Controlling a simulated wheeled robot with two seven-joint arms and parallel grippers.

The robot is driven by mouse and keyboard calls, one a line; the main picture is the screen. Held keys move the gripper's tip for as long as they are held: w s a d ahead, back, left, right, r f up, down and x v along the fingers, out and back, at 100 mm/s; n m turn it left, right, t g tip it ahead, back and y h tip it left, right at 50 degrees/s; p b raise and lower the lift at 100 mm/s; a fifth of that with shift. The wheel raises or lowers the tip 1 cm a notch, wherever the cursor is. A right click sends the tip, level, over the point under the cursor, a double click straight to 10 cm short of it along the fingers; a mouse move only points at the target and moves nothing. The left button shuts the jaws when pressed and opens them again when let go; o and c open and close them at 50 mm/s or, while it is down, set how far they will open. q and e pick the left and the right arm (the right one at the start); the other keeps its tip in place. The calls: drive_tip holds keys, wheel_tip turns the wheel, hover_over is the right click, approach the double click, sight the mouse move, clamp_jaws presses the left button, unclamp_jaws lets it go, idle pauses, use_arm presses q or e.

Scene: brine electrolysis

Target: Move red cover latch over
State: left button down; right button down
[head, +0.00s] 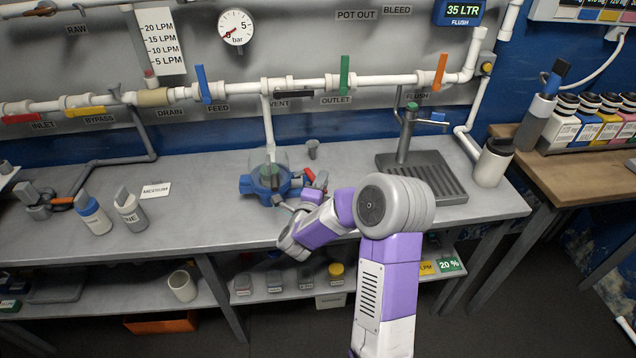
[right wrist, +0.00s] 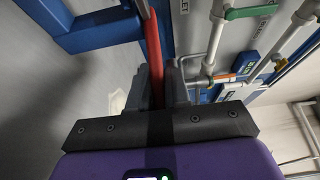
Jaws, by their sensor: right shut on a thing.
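The blue-collared pot (head: 265,184) with a clear dome stands on the grey bench, below the white vertical pipe. Its red cover latch (head: 320,180) shows at the pot's right side, partly hidden by my right gripper (head: 306,187). In the right wrist view the red latch (right wrist: 153,50) runs down between the dark fingers of my right gripper (right wrist: 160,85), which is shut on it. A blue part of the pot (right wrist: 100,30) shows beside the latch there. My left gripper is not in view.
A white pipe (head: 390,80) with coloured valve handles runs behind the bench. Two bottles and a MEDIUM card (head: 156,190) are at left.

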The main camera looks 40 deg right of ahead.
drive_tip(key=c, duration=1.2)
unclamp_jaws()
drive_tip(key=shift+o, duration=0.2)
drive_tip(key=shift+p+v, duration=0.45)
drive_tip(key=shift+v, duration=3.35)
